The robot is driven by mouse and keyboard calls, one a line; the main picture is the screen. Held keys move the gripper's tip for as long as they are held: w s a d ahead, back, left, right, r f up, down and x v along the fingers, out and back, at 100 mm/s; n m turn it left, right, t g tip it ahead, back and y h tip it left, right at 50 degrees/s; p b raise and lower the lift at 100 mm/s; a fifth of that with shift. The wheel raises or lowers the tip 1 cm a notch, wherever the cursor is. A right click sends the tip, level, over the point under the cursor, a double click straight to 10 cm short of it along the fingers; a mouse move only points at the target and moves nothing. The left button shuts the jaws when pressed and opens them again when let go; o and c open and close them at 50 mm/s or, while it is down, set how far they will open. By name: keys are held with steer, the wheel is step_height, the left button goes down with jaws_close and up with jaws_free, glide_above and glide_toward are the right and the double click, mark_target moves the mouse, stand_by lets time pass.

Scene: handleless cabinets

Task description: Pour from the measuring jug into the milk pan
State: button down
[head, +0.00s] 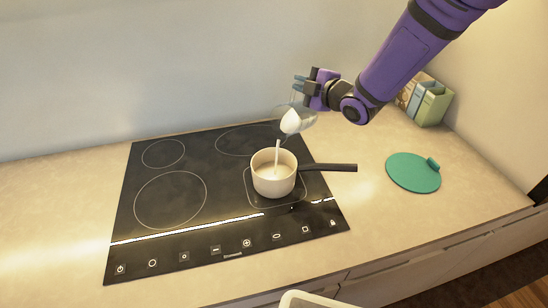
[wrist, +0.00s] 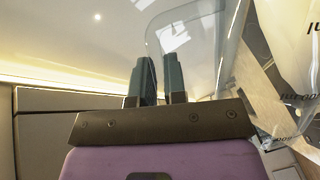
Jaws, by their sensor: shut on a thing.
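The measuring jug (head: 303,119) is clear and holds white liquid. It is tilted above the milk pan, and a white stream falls from it into the pan. The milk pan (head: 274,182) is cream with a dark handle pointing right and stands on the right front ring of the hob, with pale liquid inside. My gripper (head: 302,86) is shut on the jug, above and slightly right of the pan. In the wrist view the gripper fingers (wrist: 160,82) are close together against the clear jug wall (wrist: 190,35), which has dark printed marks at right.
The black glass hob (head: 200,160) has a touch panel along its front. A round teal board (head: 413,172) lies on the counter at right. A green and blue holder (head: 427,102) stands at the back right. The counter (head: 60,200) left of the hob is clear.

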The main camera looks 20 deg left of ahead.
steer(key=shift+s+r+n, duration=0.3)
steer(key=shift+s+r, duration=0.05)
steer(key=shift+r, duration=0.1)
stand_by(1.1)
steer(key=w+f+m, duration=0.2)
steer(key=w+f, duration=0.1)
steer(key=shift+w+d+f+m+g, duration=0.1)
steer(key=shift+d+f+m+g, duration=0.25)
steer(key=shift+f+m+g, duration=0.05)
steer(key=shift+a, duration=0.1)
steer(key=shift+w+f+m+h, duration=0.2)
steer(key=shift+f+m+h, duration=0.1)
steer(key=shift+f, duration=0.2)
steer(key=w+d+f+m+g+b, duration=0.1)
steer(key=w+f+m+g+b, duration=0.1)
steer(key=w+f+m+g, duration=0.2)
steer(key=shift+w+d+f+m+g, duration=0.35)
steer(key=shift+w+f+m, duration=1.2)
steer(key=shift+f, duration=1.9)
